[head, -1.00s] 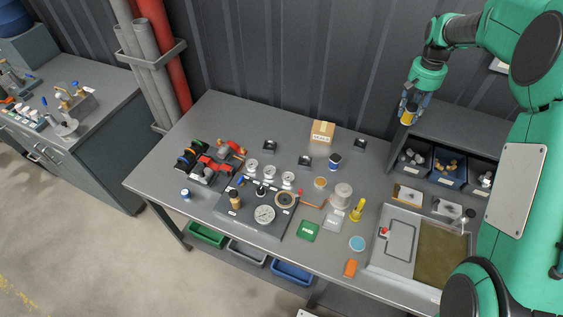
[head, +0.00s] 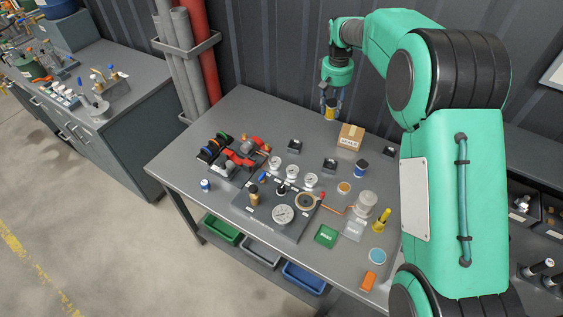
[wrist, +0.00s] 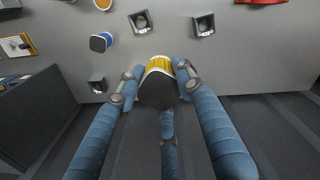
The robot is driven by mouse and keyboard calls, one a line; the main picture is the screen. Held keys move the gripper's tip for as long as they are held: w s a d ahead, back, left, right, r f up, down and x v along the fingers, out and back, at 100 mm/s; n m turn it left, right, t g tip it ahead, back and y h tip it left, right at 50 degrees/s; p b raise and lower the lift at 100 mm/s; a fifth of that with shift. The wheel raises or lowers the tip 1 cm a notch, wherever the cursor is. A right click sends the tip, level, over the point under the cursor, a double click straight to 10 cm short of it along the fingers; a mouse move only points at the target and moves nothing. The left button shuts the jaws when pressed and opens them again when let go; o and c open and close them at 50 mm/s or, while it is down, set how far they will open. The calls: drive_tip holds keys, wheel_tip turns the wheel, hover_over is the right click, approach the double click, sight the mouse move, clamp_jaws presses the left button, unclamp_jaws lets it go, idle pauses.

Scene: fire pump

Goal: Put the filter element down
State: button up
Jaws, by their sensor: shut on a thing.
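The filter element is a small yellow cylinder with a dark end. It shows in the head view (head: 330,111) and in the wrist view (wrist: 159,66). My gripper (head: 331,101) is shut on it and holds it in the air above the back of the workbench (head: 240,108), apart from the top. In the wrist view my gripper (wrist: 157,82) has blue fingers on both sides of the element, whose dark end faces the camera. Small black square holders stand on the bench, such as one at the back (head: 295,146) and one further forward (head: 329,165).
Gauges (head: 283,214) and red valve parts (head: 240,155) crowd the middle and left. The back-left bench top is bare. A ribbed wall rises behind.

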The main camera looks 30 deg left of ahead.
drive_tip(key=s+a+f+n+b, duration=0.2)
drive_tip(key=s+a+f, duration=0.2)
drive_tip(key=s+a, duration=0.8)
drive_tip(key=s+a+f+n+b, duration=0.2)
drive_tip(key=s+a+f, duration=0.2)
drive_tip(key=s+a, duration=0.8)
drive_tip(key=s+a+f+n+b, duration=0.2)
drive_tip(key=s+a+f, duration=0.3)
drive_tip(key=s+a, duration=0.7)
drive_tip(key=a+n, duration=0.1)
drive_tip(key=a, duration=0.5)
drive_tip(key=shift+s, duration=0.4)
drive_tip(key=shift+d, duration=0.1)
drive_tip(key=shift+f+b, duration=0.4)
drive_tip(key=shift+f, duration=2.1)
drive_tip(key=shift+f+b, duration=0.35)
drive_tip(key=shift+f, duration=2.1)
drive_tip(key=shift+f, duration=0.15)
